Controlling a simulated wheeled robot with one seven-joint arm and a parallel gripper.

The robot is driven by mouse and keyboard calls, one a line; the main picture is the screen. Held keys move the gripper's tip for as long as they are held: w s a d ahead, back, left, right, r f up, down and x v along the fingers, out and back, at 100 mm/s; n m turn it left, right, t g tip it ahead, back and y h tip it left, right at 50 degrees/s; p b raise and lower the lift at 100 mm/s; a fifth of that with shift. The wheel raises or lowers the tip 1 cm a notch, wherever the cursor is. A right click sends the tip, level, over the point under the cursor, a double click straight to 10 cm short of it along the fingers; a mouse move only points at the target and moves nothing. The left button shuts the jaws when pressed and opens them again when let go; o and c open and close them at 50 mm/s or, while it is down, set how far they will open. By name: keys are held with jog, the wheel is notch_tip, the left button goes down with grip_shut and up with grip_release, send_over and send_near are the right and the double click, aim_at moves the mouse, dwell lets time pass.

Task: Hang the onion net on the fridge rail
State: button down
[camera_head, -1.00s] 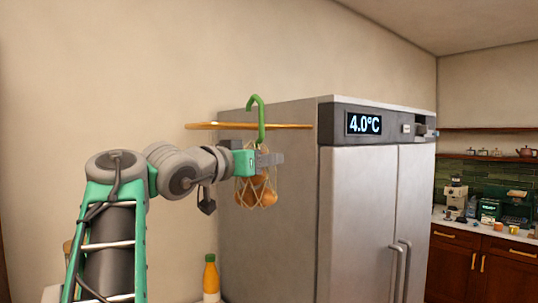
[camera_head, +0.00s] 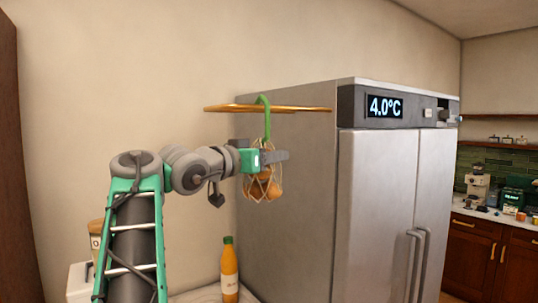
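The onion net (camera_head: 262,187), a pale mesh bag of orange-brown onions, hangs below its green hook (camera_head: 263,103). The hook's curved top shows just above the golden fridge rail (camera_head: 224,108) and its shank crosses in front of the rail. The hook looks to be over the rail; whether it rests on it I cannot tell. My gripper (camera_head: 270,156) is at the net's neck, below the rail. Grey finger parts show on both sides of its green body, and I cannot tell whether they still grip the net. The neck is partly hidden.
The steel fridge (camera_head: 385,200) fills the right, with the rail at its left side. An orange bottle (camera_head: 229,270) stands on a pale surface below the net. A counter with appliances is far right. The wall behind is bare.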

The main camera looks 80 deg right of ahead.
dwell(0.3)
jog(key=shift+c, duration=2.4)
grip_release()
jog(key=shift+f, duration=0.1)
jog(key=shift+f, duration=0.1)
